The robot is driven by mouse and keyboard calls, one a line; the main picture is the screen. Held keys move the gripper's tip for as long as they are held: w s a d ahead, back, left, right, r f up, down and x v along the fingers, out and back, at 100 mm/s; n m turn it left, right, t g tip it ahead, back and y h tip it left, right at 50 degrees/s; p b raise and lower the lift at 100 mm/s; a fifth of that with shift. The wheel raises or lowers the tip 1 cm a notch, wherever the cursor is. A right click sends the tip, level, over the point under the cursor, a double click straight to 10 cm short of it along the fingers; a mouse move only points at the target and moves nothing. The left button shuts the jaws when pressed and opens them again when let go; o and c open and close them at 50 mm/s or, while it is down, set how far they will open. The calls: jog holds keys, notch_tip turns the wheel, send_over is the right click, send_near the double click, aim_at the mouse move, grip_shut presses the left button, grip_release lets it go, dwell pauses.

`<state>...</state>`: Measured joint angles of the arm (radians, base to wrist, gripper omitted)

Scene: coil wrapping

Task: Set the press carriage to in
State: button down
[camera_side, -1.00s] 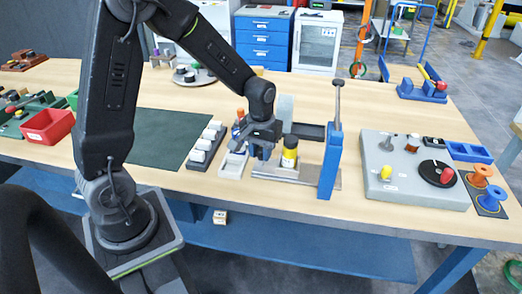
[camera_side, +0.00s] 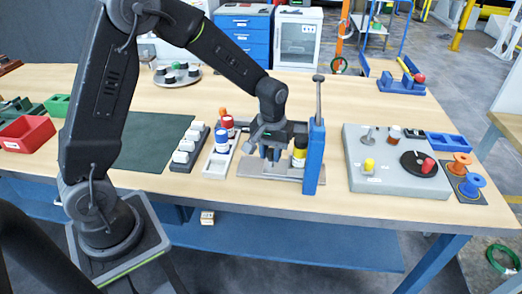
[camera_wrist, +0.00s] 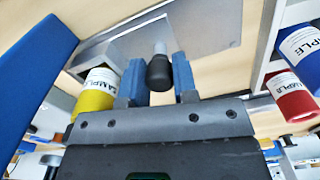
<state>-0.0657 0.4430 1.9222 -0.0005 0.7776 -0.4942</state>
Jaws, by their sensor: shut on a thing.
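The press has a blue column (camera_side: 314,160) with a grey lever (camera_side: 319,95) standing on top. Its silver base plate (camera_side: 255,171) lies on the table. My gripper (camera_side: 272,153) is left of the bottle, low over the plate. In the wrist view its blue fingers are shut on the black carriage knob (camera_wrist: 159,73). The yellow bottle (camera_wrist: 95,95) is beside the fingers there, and the column (camera_wrist: 30,60) is at far left. Much of the carriage is hidden.
A white rack (camera_side: 216,168) with blue and red sample bottles (camera_side: 222,139) stands just left of my gripper. Farther left are a row of white blocks (camera_side: 186,150) and a green mat (camera_side: 135,140). A grey panel (camera_side: 385,182) lies right of the column.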

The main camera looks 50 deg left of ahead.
jog(key=c, duration=0.9)
grip_release()
notch_tip(320, 180, up, 14)
jog(key=shift+f, duration=0.1)
